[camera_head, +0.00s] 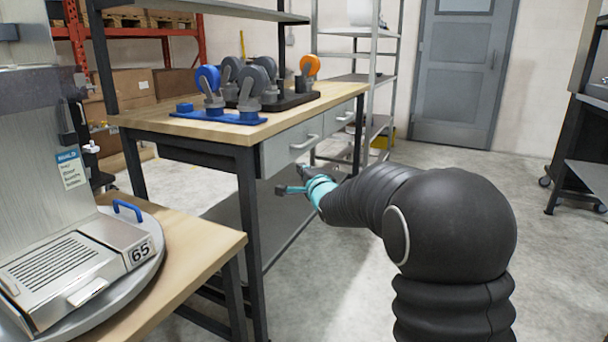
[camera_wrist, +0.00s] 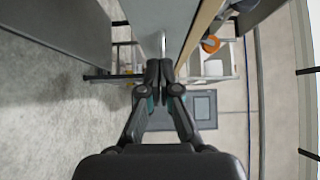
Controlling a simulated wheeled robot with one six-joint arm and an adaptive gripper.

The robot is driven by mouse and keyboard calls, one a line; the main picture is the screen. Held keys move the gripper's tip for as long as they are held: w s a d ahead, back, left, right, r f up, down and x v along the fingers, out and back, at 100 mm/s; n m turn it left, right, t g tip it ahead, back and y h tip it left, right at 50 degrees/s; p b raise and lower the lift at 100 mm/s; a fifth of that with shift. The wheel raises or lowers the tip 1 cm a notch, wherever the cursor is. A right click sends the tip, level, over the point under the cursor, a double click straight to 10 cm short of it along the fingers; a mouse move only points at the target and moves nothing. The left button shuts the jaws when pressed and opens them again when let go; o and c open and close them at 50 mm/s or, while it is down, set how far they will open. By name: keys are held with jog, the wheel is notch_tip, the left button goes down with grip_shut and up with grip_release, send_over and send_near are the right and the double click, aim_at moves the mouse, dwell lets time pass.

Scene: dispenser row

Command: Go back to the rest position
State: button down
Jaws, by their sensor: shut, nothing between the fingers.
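My gripper (camera_wrist: 159,85) is shut and empty, its two fingers meeting in the middle of the wrist view. In the head view my arm reaches forward from the lower right, and my gripper (camera_head: 291,188) is in front of the workbench (camera_head: 190,125), below the level of its top. In the picture it lies below the bench's drawer front (camera_head: 290,145). Whether it touches the bench cannot be told.
Dispensers with blue (camera_head: 208,79) and orange (camera_head: 310,65) wheels stand on the bench. A smaller table (camera_head: 200,240) with a machine labelled 65 (camera_head: 80,262) is at the left. A wire rack (camera_head: 385,75) and a grey door (camera_head: 455,80) stand behind.

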jog(key=s+d+f+n+g+h, duration=0.45)
jog(key=s+f+n+g, duration=0.4)
jog(key=f, duration=0.65)
jog(key=s+d+r+n+g, duration=0.1)
jog(key=s+d+r+n, duration=0.1)
jog(key=s, duration=1.8)
jog(key=s+d+r+n+g, duration=0.2)
jog(key=s+n, duration=0.2)
jog(key=s, duration=1.6)
jog(key=shift+s+r+n, duration=0.35)
jog(key=shift+s, duration=0.05)
